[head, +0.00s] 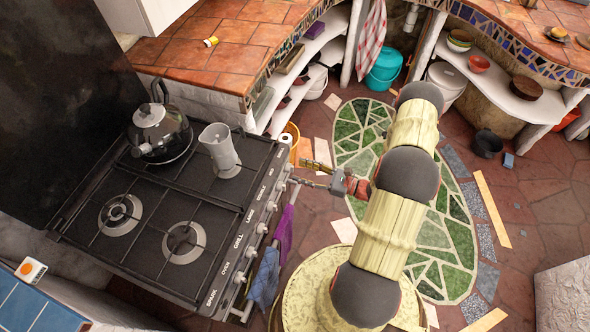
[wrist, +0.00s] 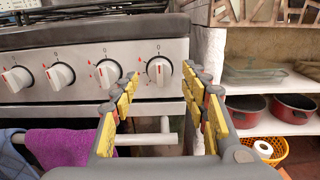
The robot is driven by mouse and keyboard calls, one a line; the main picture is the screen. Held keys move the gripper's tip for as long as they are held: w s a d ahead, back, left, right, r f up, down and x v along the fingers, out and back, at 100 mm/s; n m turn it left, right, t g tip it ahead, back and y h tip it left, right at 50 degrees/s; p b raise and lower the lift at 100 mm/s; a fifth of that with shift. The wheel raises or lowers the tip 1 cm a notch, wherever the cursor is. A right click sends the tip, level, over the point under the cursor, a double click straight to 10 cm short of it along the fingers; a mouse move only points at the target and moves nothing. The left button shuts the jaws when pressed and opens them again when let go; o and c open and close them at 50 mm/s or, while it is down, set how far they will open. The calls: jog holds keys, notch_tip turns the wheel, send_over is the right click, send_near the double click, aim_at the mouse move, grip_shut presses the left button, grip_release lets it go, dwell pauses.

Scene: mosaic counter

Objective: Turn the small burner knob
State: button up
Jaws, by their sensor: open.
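The stove's front panel carries a row of white knobs with red marks. In the wrist view the rightmost knob (wrist: 159,71) lies between and beyond the fingertips of my gripper (wrist: 160,78); its pointer looks near upright. The knob to its left (wrist: 108,73) is just outside the left finger. My gripper is open and empty, and also shows in the head view (head: 300,173), at the panel's far end, close to the end knob (head: 287,168).
A kettle (head: 159,128) and a grey jug (head: 221,150) stand on the stove (head: 145,255). A rail (wrist: 150,138) with a purple cloth (wrist: 68,147) runs below the knobs. Shelves with red pots (wrist: 247,110) are to the right. A patterned floor lies beside the stove.

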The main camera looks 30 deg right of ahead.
aim_at(290, 168)
jog(key=shift+x, duration=1.55)
jog(key=shift+c, duration=0.5)
jog(key=c, duration=1)
